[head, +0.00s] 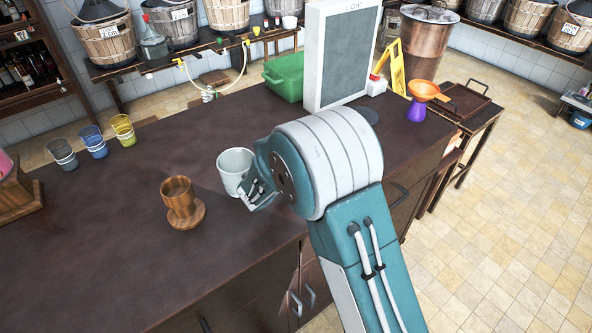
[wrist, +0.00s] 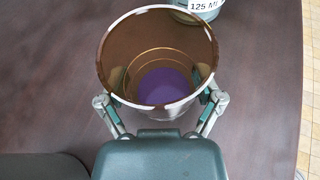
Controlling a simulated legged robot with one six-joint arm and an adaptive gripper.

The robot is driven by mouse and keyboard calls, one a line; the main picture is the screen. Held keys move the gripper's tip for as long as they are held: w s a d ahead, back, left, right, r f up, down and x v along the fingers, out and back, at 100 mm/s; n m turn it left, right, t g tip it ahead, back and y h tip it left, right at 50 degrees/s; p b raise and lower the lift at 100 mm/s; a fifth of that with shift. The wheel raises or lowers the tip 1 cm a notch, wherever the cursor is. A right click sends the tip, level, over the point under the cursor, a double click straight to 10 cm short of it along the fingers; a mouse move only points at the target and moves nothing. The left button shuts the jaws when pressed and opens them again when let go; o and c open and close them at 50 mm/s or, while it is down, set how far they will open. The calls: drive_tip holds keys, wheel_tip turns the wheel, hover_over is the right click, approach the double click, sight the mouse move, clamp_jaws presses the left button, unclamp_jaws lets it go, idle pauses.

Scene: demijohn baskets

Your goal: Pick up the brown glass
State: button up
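In the wrist view, a round glass (wrist: 203,45) with a brown inside, a pale rim and a purple bottom stands between the two fingers of my gripper (wrist: 160,102). The fingers lie on either side of it; whether both press on it is not clear. In the head view, a pale grey-white cup (head: 232,163) stands on the counter at my gripper's fingers (head: 257,194). I cannot tell if it is the same vessel. A brown wooden-looking cup (head: 179,197) stands on a round brown base to its lower left.
The dark counter (head: 110,240) is mostly clear. Grey (head: 63,155), blue (head: 93,143) and yellow (head: 123,131) glasses stand at its left. A grey panel (head: 340,62) and green bin (head: 285,77) are behind. A vessel marked 125 ML (wrist: 200,8) is at the wrist view's top.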

drive_tip(key=c, duration=0.5)
drive_tip(key=shift+r, duration=0.2)
drive_tip(key=shift+r, duration=0.85)
drive_tip(key=shift+s+a+r, duration=1.05)
drive_tip(key=shift+s+r, duration=0.75)
drive_tip(key=shift+s, duration=0.3)
drive_tip(key=shift+s+a+r, duration=1)
drive_tip(key=shift+s+r, duration=0.85)
drive_tip(key=shift+s, duration=0.25)
drive_tip(key=shift+s+a+r, duration=1.05)
drive_tip(key=shift+s+r, duration=0.75)
drive_tip(key=shift+s, duration=0.3)
drive_tip(key=shift+s, duration=0.1)
